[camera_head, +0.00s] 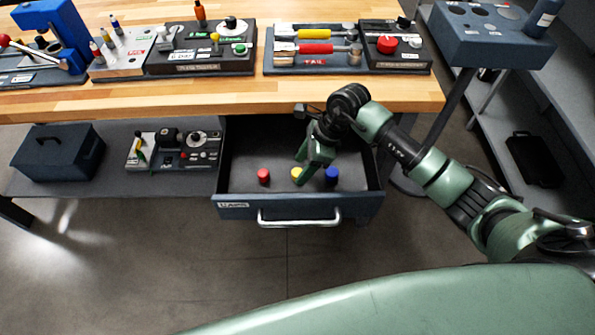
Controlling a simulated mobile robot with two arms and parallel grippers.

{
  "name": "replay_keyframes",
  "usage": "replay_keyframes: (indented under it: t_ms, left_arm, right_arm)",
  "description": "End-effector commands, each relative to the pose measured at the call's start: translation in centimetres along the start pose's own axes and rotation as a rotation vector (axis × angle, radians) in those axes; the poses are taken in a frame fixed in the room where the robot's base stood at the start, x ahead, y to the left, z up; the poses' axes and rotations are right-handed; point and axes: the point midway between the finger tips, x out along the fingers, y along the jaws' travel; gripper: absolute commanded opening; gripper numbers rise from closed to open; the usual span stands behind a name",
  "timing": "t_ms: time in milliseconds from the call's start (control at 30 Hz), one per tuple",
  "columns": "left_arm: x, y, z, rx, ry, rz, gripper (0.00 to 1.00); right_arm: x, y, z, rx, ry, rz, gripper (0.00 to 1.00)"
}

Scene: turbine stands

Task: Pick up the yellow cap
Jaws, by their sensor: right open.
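The yellow cap (295,174) stands in an open drawer (233,212) below the workbench, between a red cap (263,176) and a blue cap (332,176). My right gripper (308,173) reaches down into the drawer from above, its fingers close to the yellow cap and partly covering its right side. The gripper is open. I cannot tell whether a finger touches the cap. My left gripper is not in view.
The wooden workbench (200,95) holds several tool stands above the drawer. A silver handle (299,222) is on the drawer front. A shelf at left carries a dark box (55,155) and a tool stand (175,152). A dark stand (490,35) is at upper right.

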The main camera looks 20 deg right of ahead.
Motion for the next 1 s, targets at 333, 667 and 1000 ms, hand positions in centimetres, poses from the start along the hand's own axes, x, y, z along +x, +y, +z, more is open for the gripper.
replay_keyframes:
  t_ms: [333,667,1000]
  left_arm:
    - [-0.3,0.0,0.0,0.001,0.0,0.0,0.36]
    - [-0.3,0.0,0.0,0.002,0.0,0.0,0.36]
    - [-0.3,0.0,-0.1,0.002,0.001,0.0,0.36]
  right_arm:
    - [1.9,0.0,0.0,0.0,-0.001,-0.001,0.53]
    - [1.9,0.0,0.0,0.0,-0.001,-0.001,0.0]
    - [1.9,0.0,0.0,0.0,-0.001,-0.001,0.0]
